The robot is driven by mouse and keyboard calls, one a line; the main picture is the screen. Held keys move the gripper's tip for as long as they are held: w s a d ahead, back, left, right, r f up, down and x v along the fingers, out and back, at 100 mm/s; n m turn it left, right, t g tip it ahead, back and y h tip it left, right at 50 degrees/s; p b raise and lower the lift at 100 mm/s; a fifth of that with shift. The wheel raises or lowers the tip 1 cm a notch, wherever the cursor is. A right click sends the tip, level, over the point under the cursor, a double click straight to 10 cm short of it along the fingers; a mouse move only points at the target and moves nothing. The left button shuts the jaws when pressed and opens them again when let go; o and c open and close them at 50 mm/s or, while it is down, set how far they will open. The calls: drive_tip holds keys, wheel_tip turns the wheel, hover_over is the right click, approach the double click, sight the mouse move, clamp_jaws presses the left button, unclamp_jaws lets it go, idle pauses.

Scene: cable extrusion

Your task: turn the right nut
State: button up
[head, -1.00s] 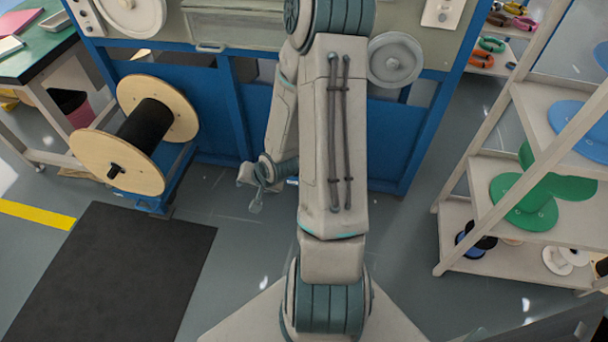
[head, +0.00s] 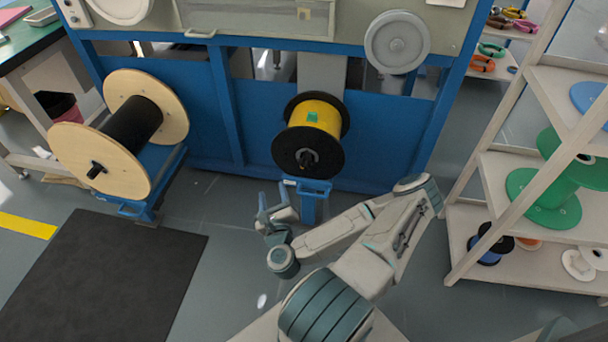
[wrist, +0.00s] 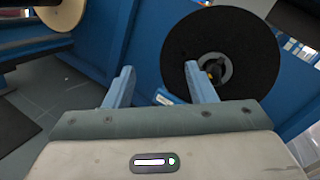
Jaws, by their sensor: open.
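The right nut (head: 306,158) is a small dark piece on the shaft at the front of a black-flanged spool of yellow cable (head: 320,117). In the wrist view the nut (wrist: 214,69) is at the centre of the black flange (wrist: 185,52), just beyond the right finger's tip, which overlaps its surroundings. My gripper (head: 273,204) is low in front of the spool, to the left of and below the nut. In the wrist view my gripper's (wrist: 160,80) two blue fingers are wide apart with nothing between them. The nut is not between the fingers.
A wooden spool of black cable (head: 132,125) stands on the left. A blue stand (head: 310,200) supports the yellow spool in front of the blue machine frame (head: 245,130). Shelves with coloured spools (head: 540,235) stand on the right. A dark mat (head: 105,280) lies on the floor.

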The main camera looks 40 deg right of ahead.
sight(304, 168)
drive_tip(key=s+d+f+m+g+h+b, duration=0.2)
drive_tip(key=s+d+m+g+h, duration=0.3)
drive_tip(key=m, duration=0.4)
drive_tip(key=shift+t+h, duration=0.3)
drive_tip(key=shift+t, duration=0.2)
drive_tip(key=b+x, duration=0.1)
drive_tip(key=x, duration=0.5)
drive_tip(key=b+x, duration=0.1)
drive_tip(key=x, duration=0.6)
drive_tip(key=shift+w, duration=0.45)
drive_tip(key=shift+c, duration=0.2)
drive_tip(key=shift+n, duration=0.3)
drive_tip(key=c, duration=0.9)
